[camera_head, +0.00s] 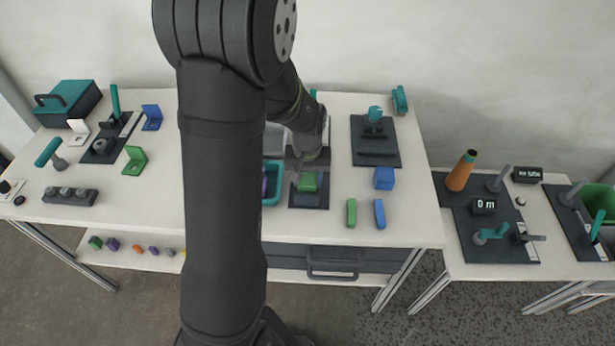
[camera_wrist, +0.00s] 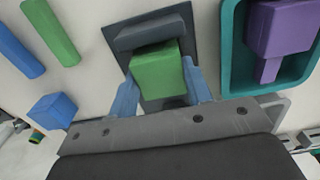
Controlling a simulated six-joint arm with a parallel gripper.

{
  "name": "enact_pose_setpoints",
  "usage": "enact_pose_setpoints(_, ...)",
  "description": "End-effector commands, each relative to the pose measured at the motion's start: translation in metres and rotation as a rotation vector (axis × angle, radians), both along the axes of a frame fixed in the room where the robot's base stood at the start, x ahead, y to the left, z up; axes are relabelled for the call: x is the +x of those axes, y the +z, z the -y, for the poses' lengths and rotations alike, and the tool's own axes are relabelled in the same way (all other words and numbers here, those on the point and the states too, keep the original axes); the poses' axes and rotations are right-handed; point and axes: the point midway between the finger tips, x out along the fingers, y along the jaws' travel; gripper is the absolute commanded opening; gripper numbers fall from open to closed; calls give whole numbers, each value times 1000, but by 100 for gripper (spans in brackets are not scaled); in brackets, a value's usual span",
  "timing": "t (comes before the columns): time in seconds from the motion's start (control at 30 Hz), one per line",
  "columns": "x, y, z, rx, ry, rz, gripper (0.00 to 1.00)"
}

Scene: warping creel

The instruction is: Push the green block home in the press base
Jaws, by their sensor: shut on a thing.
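The green block (camera_head: 308,184) sits over the dark press base (camera_head: 309,202) near the table's front edge. In the wrist view the green block (camera_wrist: 158,70) is between the two blue-grey fingers of my gripper (camera_wrist: 161,92), one on each side. My gripper (camera_head: 309,166) is shut on it from behind in the head view. The block lies close to the raised dark bar of the press base (camera_wrist: 152,32). I cannot tell whether it touches the bar or how deep it sits. My gripper hides part of the base.
A teal tray (camera_head: 274,199) with a purple block (camera_wrist: 286,28) stands beside the base, partly behind my arm. On the other side are a blue block (camera_head: 384,178), a green bar (camera_head: 351,213) and a blue bar (camera_head: 379,214). A dark fixture (camera_head: 375,157) stands farther back.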

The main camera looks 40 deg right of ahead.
Motion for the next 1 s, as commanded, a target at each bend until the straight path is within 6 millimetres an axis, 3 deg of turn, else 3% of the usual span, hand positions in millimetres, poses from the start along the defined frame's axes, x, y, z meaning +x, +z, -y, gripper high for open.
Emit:
enact_pose_setpoints(0.27,0,-4,0,1,0,-1,22)
enact_pose_setpoints(0.3,0,-3,0,1,0,-1,53)
enact_pose_setpoints(0.4,0,-3,0,0,0,0,71)
enact_pose_setpoints(0.6,0,-3,0,0,0,0,71)
enact_pose_setpoints(0.67,0,-3,0,0,0,0,82)
enact_pose_setpoints(1.0,0,2,0,-1,0,1,82)
